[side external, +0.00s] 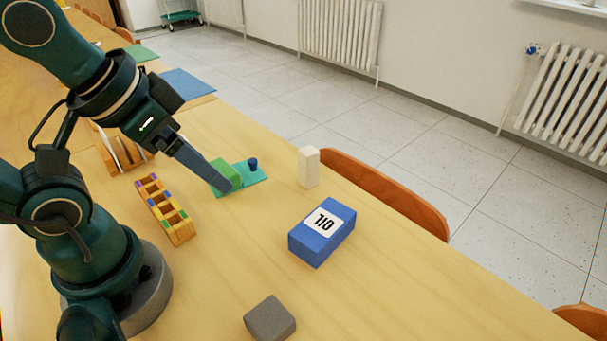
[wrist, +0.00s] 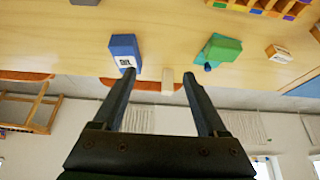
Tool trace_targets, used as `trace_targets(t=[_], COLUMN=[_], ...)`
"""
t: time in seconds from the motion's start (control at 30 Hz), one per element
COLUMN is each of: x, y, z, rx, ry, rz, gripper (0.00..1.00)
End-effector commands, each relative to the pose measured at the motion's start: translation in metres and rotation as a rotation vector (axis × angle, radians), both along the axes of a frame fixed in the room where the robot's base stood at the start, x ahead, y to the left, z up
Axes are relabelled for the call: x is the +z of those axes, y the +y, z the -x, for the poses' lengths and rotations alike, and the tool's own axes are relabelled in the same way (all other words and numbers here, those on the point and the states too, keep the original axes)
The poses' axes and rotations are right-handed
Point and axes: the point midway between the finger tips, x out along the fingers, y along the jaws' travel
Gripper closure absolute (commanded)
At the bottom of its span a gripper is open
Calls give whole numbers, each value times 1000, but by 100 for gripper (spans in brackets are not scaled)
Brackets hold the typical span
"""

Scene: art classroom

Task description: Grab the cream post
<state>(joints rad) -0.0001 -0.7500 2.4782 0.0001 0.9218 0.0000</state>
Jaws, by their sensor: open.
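The cream post (side external: 308,168) stands upright near the far edge of the table, behind the blue box in the side view. In the wrist view the cream post (wrist: 168,80) shows between my two fingers but farther off, with nothing gripped. My gripper (side external: 232,184) is open; its fingertips in the wrist view (wrist: 158,74) are spread wide. In the side view the gripper is to the left of the post, over or in front of a green block, apart from the post.
A green block (side external: 225,172) and a small blue peg (side external: 253,164) sit on a teal base. A wooden slotted rack (side external: 165,209) and a grey block (side external: 270,319) are nearer. An orange chair back (side external: 390,192) lies beyond the edge.

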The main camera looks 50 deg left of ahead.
Motion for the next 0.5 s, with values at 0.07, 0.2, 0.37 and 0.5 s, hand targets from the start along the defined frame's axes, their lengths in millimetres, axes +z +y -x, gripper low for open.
trace_targets(t=[0.07,0.2,0.37,0.5], x=[9,30,47,49], y=[0,0,6,31], z=[-1,-1,-7,-36], rx=[0,0,25,123], ry=[-4,-5,-15,-103], rz=[0,0,-15,-80], gripper=[25,25,25,25])
